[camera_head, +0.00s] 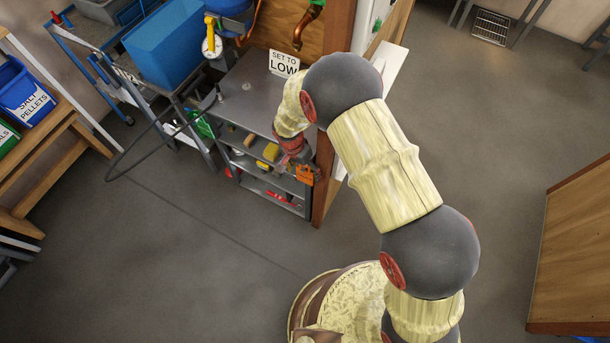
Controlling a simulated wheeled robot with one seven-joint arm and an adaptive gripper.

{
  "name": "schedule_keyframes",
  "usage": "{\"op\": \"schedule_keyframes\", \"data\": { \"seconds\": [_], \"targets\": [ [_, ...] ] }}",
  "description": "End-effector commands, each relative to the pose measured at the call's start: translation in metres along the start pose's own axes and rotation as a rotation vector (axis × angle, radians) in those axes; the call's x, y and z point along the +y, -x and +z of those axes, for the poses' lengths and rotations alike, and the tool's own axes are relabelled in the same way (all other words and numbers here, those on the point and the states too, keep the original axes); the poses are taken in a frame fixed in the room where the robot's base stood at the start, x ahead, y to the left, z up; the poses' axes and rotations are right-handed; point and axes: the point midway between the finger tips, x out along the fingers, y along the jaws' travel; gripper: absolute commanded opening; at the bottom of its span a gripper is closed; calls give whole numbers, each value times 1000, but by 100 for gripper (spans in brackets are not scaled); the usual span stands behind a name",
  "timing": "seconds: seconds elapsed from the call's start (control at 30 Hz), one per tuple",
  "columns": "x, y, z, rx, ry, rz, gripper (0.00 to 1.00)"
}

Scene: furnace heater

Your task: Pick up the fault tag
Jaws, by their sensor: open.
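A white card (284,63) printed "SET TO LOW" stands upright at the back of the grey metal cart's top, partly covered by my arm. I cannot tell whether it is the fault tag, and no other tag can be made out. My gripper (304,175), with orange parts, hangs at the end of my arm in front of the cart's right end, beside the wooden post. It is small in the picture and partly hidden by the wrist. It is open, and I see nothing held in it.
The grey cart (246,88) has lower shelves with yellow and red items. A wooden post (326,180) stands at its right. A black hose (135,155) loops out at the left, near a blue bin (172,45). A wooden cabinet (575,255) stands at far right. Open floor lies between.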

Motion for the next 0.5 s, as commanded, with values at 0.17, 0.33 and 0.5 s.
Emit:
{"op": "schedule_keyframes", "data": {
  "seconds": [0.17,0.33,0.5],
  "targets": [
    [-3,-30,1,-1,1,3,77],
    [-3,-45,0,-1,0,1,77],
    [-3,-44,0,0,0,1,77]
  ]
}}
